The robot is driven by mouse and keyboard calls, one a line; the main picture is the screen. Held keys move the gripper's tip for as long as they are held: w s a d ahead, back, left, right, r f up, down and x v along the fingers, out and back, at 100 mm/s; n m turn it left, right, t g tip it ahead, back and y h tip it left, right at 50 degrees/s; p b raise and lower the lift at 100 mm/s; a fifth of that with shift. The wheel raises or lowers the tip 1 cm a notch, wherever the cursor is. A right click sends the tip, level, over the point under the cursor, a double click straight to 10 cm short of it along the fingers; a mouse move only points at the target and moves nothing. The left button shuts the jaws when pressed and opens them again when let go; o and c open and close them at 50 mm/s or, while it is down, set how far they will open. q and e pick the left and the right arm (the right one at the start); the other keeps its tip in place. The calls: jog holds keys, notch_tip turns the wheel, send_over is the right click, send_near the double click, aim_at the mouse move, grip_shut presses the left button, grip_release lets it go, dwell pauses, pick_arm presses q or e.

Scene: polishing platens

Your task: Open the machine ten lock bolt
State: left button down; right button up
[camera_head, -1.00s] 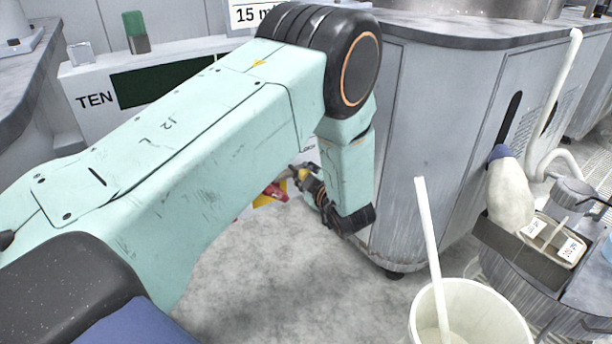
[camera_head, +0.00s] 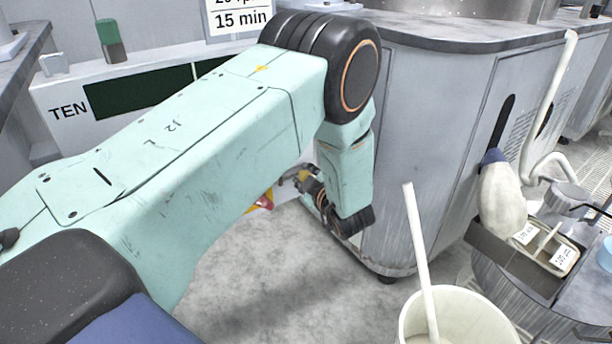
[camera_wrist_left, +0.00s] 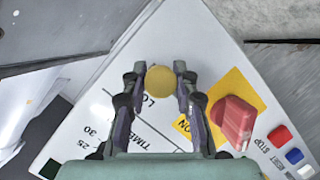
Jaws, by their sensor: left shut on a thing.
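The lock bolt shows as a round yellow-brown knob (camera_wrist_left: 160,80) on the white control panel (camera_wrist_left: 130,60), beside the partly covered letters "LO". My left gripper (camera_wrist_left: 159,71) is shut on this knob, one finger on each side. In the head view my left gripper (camera_head: 308,186) is low at the machine's front, partly hidden by my wrist. The machine marked "TEN" (camera_head: 68,112) is at the left, mostly covered by my arm. Whether the bolt is drawn out cannot be told. My right gripper is not in view.
A red switch (camera_wrist_left: 235,120) on a yellow plate sits close to the right finger, with red, blue and white buttons beyond it. A grey cabinet (camera_head: 430,150) stands right of my wrist. A white bucket (camera_head: 455,315) with a stick is at the lower right.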

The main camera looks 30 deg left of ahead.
pick_arm(q)
jog(key=shift+w+d, duration=0.2)
jog(key=c, duration=1)
grip_release()
jog(key=shift+f, duration=0.1)
jog(key=shift+s+a, duration=0.1)
jog(key=shift+v, duration=3.8)
